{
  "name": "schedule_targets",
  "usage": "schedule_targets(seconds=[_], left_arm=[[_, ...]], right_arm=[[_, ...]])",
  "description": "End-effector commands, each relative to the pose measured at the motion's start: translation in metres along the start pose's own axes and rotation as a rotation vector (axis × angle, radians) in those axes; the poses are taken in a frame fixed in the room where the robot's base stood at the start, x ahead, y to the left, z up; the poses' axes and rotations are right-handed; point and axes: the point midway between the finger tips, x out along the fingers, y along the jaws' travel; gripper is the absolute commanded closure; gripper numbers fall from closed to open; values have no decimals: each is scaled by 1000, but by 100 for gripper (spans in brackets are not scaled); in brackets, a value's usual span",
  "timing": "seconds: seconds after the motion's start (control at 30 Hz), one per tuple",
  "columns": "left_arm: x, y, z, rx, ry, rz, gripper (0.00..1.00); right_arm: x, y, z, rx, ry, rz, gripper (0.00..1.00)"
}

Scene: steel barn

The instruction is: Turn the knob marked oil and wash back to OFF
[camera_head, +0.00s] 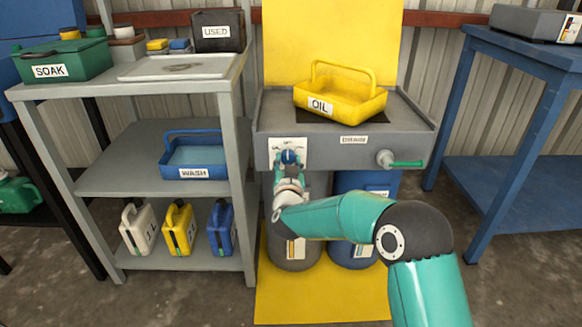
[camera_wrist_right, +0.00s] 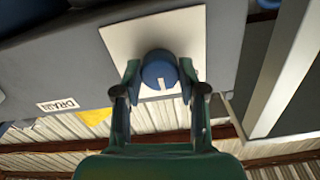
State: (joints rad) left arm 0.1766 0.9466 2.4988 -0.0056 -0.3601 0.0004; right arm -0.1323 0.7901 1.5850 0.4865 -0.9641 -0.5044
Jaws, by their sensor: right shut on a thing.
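A blue knob (camera_head: 290,157) sits on a white plate (camera_head: 299,146) at the left of the grey bench's front. The plate's lettering is too small to read. My right gripper (camera_head: 288,165) is shut on the knob. In the right wrist view the knob (camera_wrist_right: 158,67) sits between the two fingers (camera_wrist_right: 159,78), with a white mark on its gripper-side edge. A yellow tray marked OIL (camera_head: 322,104) stands on the bench top. A blue tray marked WASH (camera_head: 194,172) stands on the middle shelf of the left rack. My left gripper is not in view.
A tap with a green handle (camera_head: 405,163) juts from the bench front, right of the DRAIN label (camera_head: 354,139). Drums stand below, behind my right arm. The left rack (camera_head: 238,160) is close beside the knob. A blue table (camera_head: 521,185) stands at right.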

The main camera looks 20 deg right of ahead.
Motion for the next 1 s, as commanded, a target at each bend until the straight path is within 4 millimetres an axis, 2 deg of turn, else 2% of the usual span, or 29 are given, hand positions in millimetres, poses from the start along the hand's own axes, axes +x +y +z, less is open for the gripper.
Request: schedule_targets(seconds=[0.53,0.57,0.7,1.0], left_arm=[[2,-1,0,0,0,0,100],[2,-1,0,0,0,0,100],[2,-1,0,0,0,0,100],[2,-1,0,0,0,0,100]], right_arm=[[1,1,-6,34,11,3,94],[1,1,-6,34,11,4,58],[1,1,-5,33,9,3,34],[0,1,-2,32,4,2,34]])
